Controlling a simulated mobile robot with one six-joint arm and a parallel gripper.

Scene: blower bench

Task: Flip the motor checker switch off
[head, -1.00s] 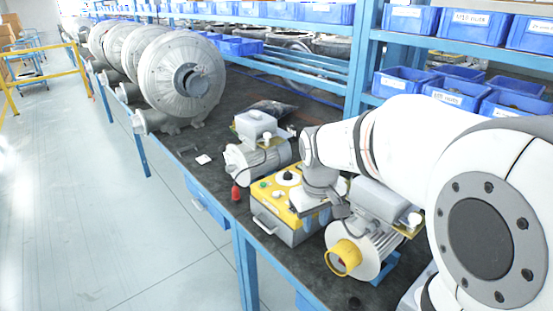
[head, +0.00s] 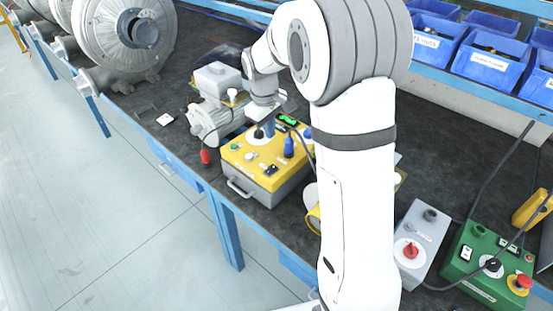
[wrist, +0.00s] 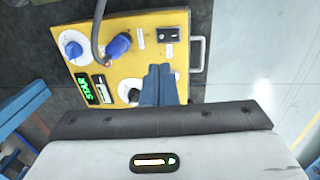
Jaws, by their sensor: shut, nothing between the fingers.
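The yellow-topped box (head: 240,166), which I take as the motor checker, sits on the dark bench with its handle to the aisle. It also shows in the wrist view (wrist: 145,22). A black rocker switch (wrist: 168,35) lies near the handle side, also in the head view (head: 270,170). A blue plug (wrist: 118,45) with a grey cable is beside it, and a display (wrist: 88,97) shows lit green text. My gripper (wrist: 160,70) has its blue fingers shut and empty over the panel, beside a partly hidden dial (wrist: 128,88). Contact cannot be told.
A grey motor (head: 212,118) stands behind the box on the left, with a red plug (head: 206,156) near it. My arm hides much of another motor to the right. A grey box with a red knob (head: 411,250) and a green control box (head: 487,264) stand farther right.

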